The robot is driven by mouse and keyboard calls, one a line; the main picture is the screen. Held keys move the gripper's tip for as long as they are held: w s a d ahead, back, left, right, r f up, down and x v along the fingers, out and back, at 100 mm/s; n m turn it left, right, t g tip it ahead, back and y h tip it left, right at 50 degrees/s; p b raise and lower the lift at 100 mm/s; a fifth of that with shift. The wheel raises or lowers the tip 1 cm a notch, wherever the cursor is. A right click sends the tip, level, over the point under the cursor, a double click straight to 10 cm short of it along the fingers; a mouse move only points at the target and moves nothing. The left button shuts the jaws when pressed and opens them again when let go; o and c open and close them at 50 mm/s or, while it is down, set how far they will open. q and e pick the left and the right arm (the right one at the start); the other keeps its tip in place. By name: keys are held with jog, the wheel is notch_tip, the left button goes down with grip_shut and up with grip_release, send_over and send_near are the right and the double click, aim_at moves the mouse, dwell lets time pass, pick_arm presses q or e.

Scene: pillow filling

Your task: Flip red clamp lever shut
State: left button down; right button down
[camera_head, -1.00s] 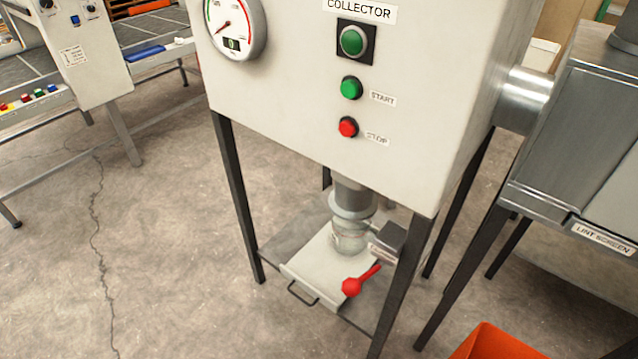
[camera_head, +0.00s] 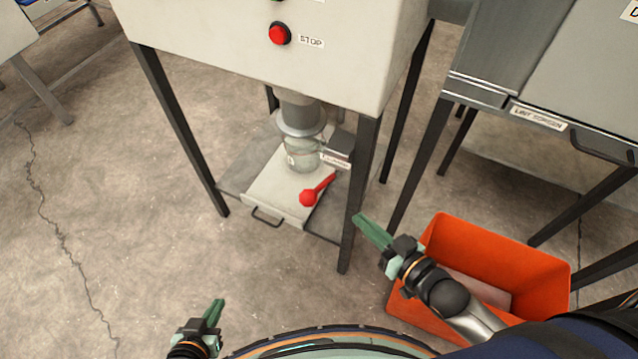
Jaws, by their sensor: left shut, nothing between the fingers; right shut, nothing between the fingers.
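The red clamp lever (camera_head: 317,189) with a round knob sits low under the collector cabinet (camera_head: 270,60), on the pale drawer plate (camera_head: 273,187). It slants up to the right from its knob, beside a clear jar (camera_head: 301,154) below a metal outlet. My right gripper (camera_head: 371,229) is shut and empty, right of the lever and in front of the cabinet's front right leg. My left gripper (camera_head: 215,309) is shut and empty at the bottom of the view, well in front of the cabinet. Neither gripper touches the lever.
An orange bin (camera_head: 520,265) stands at the right, partly behind my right arm. The cabinet's dark legs (camera_head: 358,200) frame the lever. A metal lint screen unit (camera_head: 510,75) stands at the right.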

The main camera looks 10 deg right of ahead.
notch_tip(320, 180, up, 8)
jog(key=n+y+b, duration=0.2)
jog(key=n+y, duration=0.1)
jog(key=y, duration=0.5)
notch_tip(320, 180, up, 3)
jog(key=p, duration=0.1)
send_over(320, 190)
jog(key=s, duration=0.2)
jog(key=shift+s+a+f, duration=0.1)
jog(key=shift+s+f, duration=0.1)
jog(key=shift+f, duration=0.4)
jog(key=shift+s+a+f, duration=0.1)
jog(key=shift+s+f, duration=0.05)
jog(key=shift+f, duration=0.4)
jog(key=shift+s+a+f, duration=0.1)
jog(key=shift+s+f, duration=0.1)
jog(key=shift+f, duration=0.4)
jog(key=shift+f, duration=0.1)
